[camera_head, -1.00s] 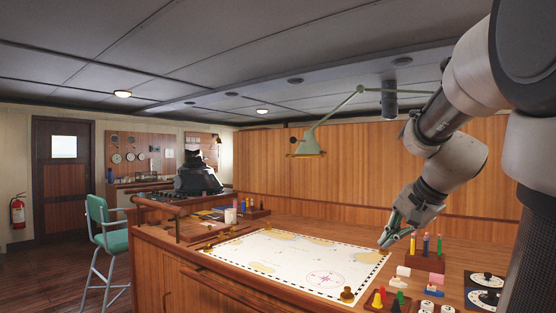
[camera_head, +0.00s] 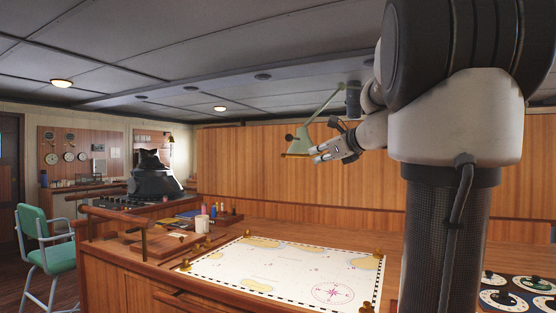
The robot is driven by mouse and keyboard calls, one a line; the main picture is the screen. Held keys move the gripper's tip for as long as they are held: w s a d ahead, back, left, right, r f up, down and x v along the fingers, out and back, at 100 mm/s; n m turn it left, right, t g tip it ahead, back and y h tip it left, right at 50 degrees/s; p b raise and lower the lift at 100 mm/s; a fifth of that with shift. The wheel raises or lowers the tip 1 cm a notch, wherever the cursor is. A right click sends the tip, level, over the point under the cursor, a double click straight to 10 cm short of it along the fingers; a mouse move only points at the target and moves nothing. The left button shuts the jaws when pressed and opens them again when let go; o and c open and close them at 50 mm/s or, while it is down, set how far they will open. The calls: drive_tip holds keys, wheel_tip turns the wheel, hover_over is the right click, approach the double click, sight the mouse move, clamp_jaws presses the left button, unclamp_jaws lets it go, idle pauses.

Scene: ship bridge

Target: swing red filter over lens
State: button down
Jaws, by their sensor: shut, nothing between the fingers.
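A green jointed lamp (camera_head: 298,142) hangs in front of the wood-panelled wall, above the chart table. Its shade points down, and a small dark knob shows at its left side. No red filter can be made out at this size, and the lens is not visible from here. My gripper (camera_head: 318,153) is at the right of the lamp shade, close to it in the picture. Its fingers point left and are shut with nothing between them. I cannot tell whether the fingertips touch the shade. My forearm hides part of the lamp's arm.
A white chart (camera_head: 290,272) lies on the wooden table, held by brass weights (camera_head: 365,308). A white mug (camera_head: 202,223) and several pens stand at its back left. A green chair (camera_head: 44,243) stands at the left. My arm and column block much of the right side.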

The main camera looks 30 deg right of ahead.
drive_tip(key=r+m, duration=0.1)
drive_tip(key=m, duration=0.3)
approach(285, 156)
drive_tip(key=d+f+x, duration=0.1)
drive_tip(key=x, duration=0.5)
drive_tip(key=shift+w+a+f+t, duration=0.2)
drive_tip(key=shift+w+a+t, duration=0.15)
drive_tip(key=shift+a, duration=0.3)
drive_tip(key=shift+w, duration=0.2)
drive_tip(key=x, duration=0.3)
drive_tip(key=r+x, duration=0.1)
drive_tip(key=x, duration=0.1)
drive_tip(key=shift+w+f, duration=0.15)
drive_tip(key=shift+w, duration=0.1)
drive_tip(key=shift+w+d, duration=0.15)
drive_tip(key=shift+w, duration=1.1)
